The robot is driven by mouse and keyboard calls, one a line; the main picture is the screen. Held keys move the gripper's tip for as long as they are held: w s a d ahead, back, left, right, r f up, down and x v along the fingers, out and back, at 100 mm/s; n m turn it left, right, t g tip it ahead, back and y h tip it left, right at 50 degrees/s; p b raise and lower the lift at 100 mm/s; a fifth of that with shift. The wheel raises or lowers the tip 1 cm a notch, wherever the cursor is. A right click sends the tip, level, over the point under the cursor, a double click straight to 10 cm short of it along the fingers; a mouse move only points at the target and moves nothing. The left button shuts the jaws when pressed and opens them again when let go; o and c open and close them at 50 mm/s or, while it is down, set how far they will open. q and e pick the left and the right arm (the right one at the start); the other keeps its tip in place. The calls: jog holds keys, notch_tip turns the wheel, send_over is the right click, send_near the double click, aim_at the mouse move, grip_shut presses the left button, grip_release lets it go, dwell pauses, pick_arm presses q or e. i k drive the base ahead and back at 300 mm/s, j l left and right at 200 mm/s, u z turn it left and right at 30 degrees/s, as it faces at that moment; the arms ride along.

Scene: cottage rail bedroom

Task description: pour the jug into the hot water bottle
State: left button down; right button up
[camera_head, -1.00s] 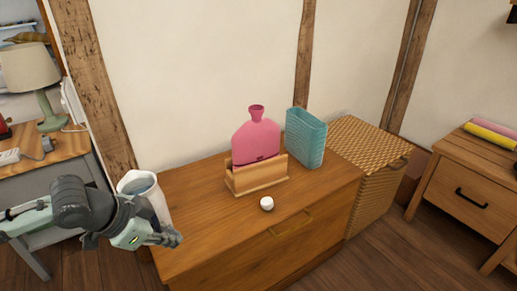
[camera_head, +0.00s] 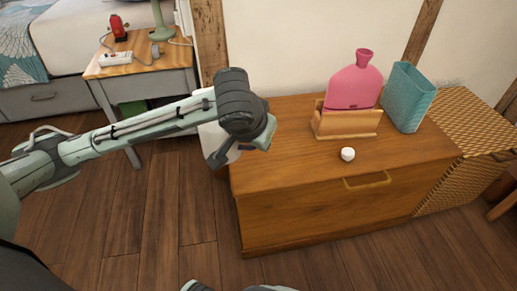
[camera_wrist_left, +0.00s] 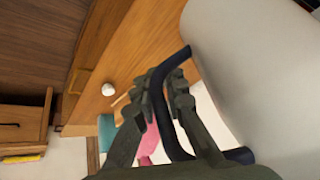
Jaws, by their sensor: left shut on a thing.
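The pale jug (camera_head: 208,137) is mostly hidden behind my left arm at the chest's left end in the head view. Its grey-white body (camera_wrist_left: 255,65) fills the right of the left wrist view. My left gripper (camera_head: 222,158) is shut on the jug's dark handle (camera_wrist_left: 166,115), the fingers (camera_wrist_left: 168,85) on either side of it. The pink hot water bottle (camera_head: 355,88) stands upright in a wooden holder (camera_head: 347,124) on the chest, its funnel-like neck upward, apart from the jug. Whether the jug touches the chest is hidden. My right gripper is not seen.
A small white cap (camera_head: 347,154) lies on the wooden chest (camera_head: 285,140) before the holder. A teal ribbed container (camera_head: 408,98) stands right of the bottle, near a wicker basket (camera_head: 465,125). A side table (camera_head: 150,68) stands at left. The chest's front left top is clear.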

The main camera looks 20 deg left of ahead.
aim_at(358, 86)
jog(key=i+l, duration=0.1)
jog(key=l, duration=0.25)
jog(key=i+l, duration=0.15)
jog(key=l, duration=0.25)
jog(key=i+l, duration=0.15)
jog(key=i, duration=0.45)
